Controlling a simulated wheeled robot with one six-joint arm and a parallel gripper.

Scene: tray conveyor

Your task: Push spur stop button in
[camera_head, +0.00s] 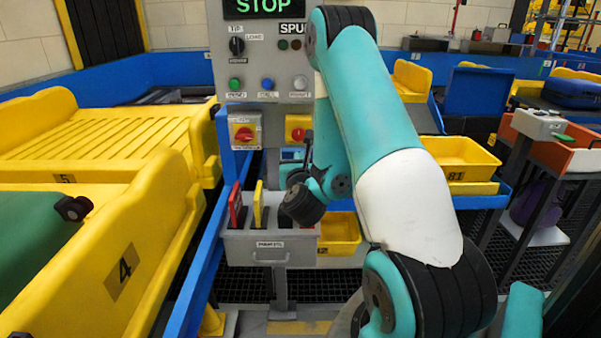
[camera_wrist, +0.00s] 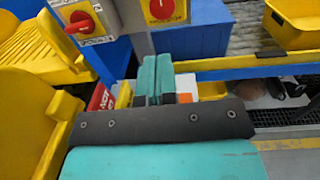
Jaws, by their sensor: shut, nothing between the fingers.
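A grey control panel (camera_head: 262,60) stands behind my arm, with a lit STOP display (camera_head: 257,5) on top. Low on its right is a yellow box with a round red button (camera_head: 298,134), likely the spur stop button; my arm is close to its right edge. In the wrist view the red button (camera_wrist: 160,8) is at the top edge, partly cut off. My gripper (camera_wrist: 155,72) is shut and empty, its teal fingers below the button in that picture and apart from it. In the head view the fingertips are not clear.
Green (camera_head: 235,84), blue (camera_head: 267,83) and white (camera_head: 300,82) buttons sit above. A grey bin (camera_head: 270,249) with red and yellow plates stands below. Yellow trays (camera_head: 105,130) fill the left.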

